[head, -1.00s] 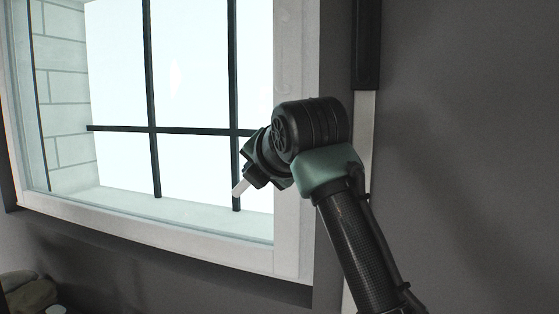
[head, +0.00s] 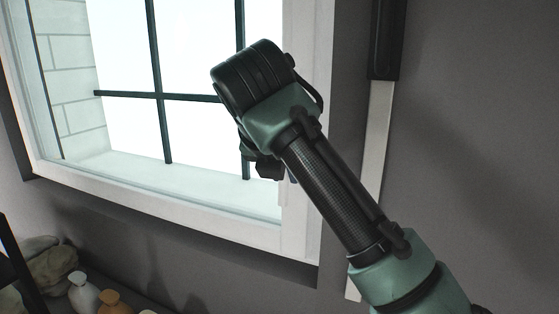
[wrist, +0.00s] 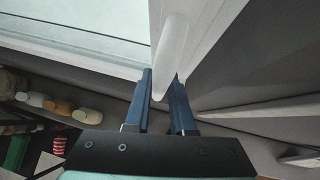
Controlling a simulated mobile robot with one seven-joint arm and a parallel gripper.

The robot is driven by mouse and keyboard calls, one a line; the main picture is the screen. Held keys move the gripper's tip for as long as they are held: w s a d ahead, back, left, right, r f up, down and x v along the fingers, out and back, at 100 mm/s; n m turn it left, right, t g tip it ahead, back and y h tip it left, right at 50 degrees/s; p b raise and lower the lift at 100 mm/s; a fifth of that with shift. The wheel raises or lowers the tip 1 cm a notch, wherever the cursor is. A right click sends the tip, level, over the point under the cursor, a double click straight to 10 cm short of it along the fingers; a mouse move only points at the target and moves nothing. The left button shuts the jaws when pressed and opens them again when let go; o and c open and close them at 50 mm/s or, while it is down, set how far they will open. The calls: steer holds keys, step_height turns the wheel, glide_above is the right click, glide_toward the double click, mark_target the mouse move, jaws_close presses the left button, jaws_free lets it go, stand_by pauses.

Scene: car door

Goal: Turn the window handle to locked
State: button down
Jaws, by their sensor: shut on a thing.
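The white window handle (wrist: 172,50) hangs down along the white window frame (wrist: 203,30) in the wrist view, its rounded lower end towards me. My gripper (wrist: 161,85) has its two blue fingers on either side of that lower end and is shut on it. In the head view my gripper is mostly hidden behind my wrist and forearm, near the right side of the window frame (head: 303,225). I cannot make out the handle clearly there.
The bright window (head: 200,60) has dark crossing bars. A dark-and-white vertical strip (head: 375,150) runs down the wall to the right. Below left are several bottles, including a white bottle (head: 84,295), beside a bundle (head: 50,268).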

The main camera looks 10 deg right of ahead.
steer(key=shift+s+d, duration=0.1)
stand_by(0.5)
steer(key=c, duration=0.8)
jaws_free()
steer(key=shift+o, duration=0.2)
steer(key=b+v, duration=0.5)
steer(key=v, duration=0.8)
